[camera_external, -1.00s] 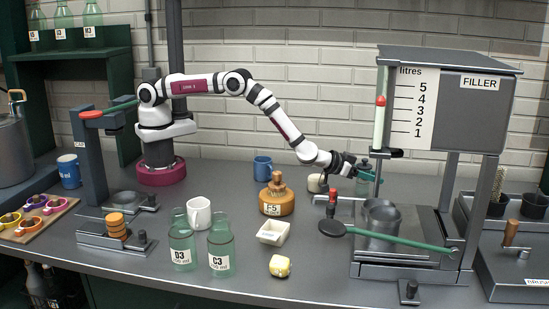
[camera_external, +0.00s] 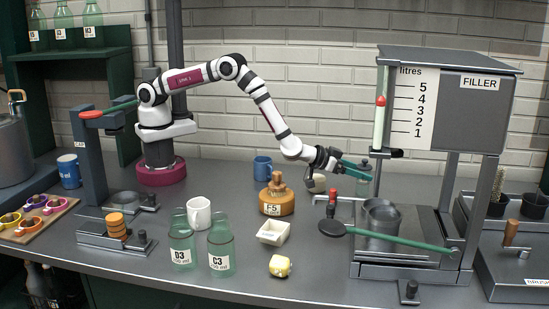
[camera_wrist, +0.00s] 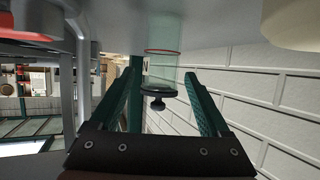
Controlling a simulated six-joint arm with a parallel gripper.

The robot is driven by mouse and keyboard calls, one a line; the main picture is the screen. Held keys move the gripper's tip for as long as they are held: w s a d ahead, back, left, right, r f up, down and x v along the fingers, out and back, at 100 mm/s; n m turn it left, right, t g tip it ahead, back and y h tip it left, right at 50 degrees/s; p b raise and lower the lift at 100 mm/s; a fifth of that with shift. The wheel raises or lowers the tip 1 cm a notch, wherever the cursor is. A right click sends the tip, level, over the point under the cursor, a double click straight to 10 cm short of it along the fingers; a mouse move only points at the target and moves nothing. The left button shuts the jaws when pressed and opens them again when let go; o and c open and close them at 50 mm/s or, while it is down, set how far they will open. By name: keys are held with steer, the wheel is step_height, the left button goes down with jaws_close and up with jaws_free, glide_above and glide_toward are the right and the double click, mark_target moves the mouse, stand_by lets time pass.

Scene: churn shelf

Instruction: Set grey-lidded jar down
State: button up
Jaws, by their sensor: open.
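The grey-lidded jar (camera_external: 363,186) is a small clear glass jar standing on the bench, just left of the filler. In the wrist view, its glass body (camera_wrist: 161,70) and dark grey knobbed lid (camera_wrist: 160,92) show between and ahead of the two green fingers. My gripper (camera_external: 366,172) is open, with its fingers near the jar at lid height. In the wrist view, gaps show between the jar and both fingers of my gripper (camera_wrist: 160,77). The fingers hide part of the jar in the external view.
A red-knobbed lever (camera_external: 332,200) is close in front.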

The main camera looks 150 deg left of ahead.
steer(key=v, duration=0.7)
